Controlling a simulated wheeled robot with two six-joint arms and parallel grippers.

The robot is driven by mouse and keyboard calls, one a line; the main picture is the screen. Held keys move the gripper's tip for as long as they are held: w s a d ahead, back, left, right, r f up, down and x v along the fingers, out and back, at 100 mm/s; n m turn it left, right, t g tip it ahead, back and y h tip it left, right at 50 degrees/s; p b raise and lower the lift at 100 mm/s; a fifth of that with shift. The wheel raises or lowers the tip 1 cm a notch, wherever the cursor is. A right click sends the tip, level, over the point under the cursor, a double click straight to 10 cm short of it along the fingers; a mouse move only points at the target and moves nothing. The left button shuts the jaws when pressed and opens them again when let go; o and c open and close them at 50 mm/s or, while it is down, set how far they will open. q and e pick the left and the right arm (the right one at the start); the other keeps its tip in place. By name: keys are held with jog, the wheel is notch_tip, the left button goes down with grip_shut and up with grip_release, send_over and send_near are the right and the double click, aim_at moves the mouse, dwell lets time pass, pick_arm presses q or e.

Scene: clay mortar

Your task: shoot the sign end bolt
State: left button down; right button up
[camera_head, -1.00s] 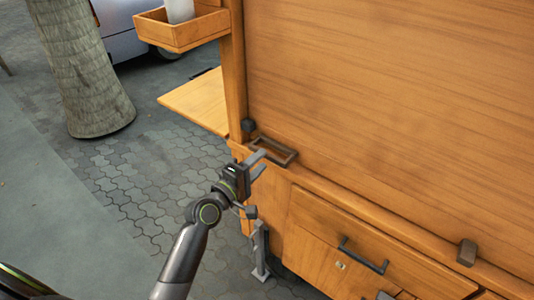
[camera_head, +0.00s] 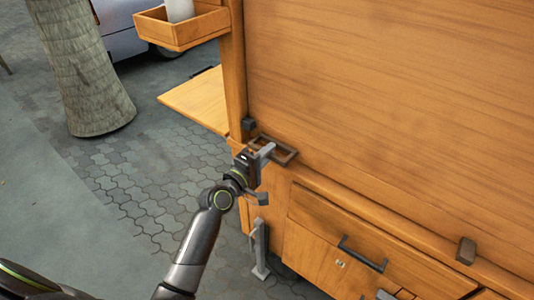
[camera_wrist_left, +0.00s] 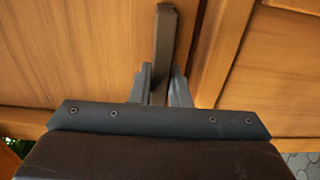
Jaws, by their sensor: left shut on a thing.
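The sign end bolt appears as a dark brown rectangular loop (camera_head: 287,147) on the ledge at the corner of the wooden cart, at the foot of the large sign board. My left gripper (camera_head: 266,151) is at the loop's near left end, its fingers closed on it. In the left wrist view the two fingers (camera_wrist_left: 160,85) sit on either side of a dark bar (camera_wrist_left: 165,40) that runs up away from them. The fingers hide part of the bar. My right gripper is not in view.
A dark block (camera_head: 248,124) sits on the corner post just behind the loop. The large wooden board (camera_head: 400,110) rises behind the ledge. A drawer with a dark handle (camera_head: 362,254) is below right. Open paving (camera_head: 130,190) lies to the left.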

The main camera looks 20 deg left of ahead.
aim_at(250, 147)
pick_arm(q)
jog(key=a, duration=0.1)
jog(key=w+a, duration=0.1)
jog(key=a, duration=0.1)
jog(key=a+b, duration=0.1)
jog(key=shift+w+a+f, duration=0.1)
jog(key=shift+w+a, duration=0.25)
jog(key=shift+a, duration=0.05)
jog(key=c, duration=1.8)
grip_release()
jog(key=o, duration=0.4)
jog(key=shift+a, duration=0.2)
jog(key=shift+o, duration=0.2)
jog(key=shift+d, duration=0.1)
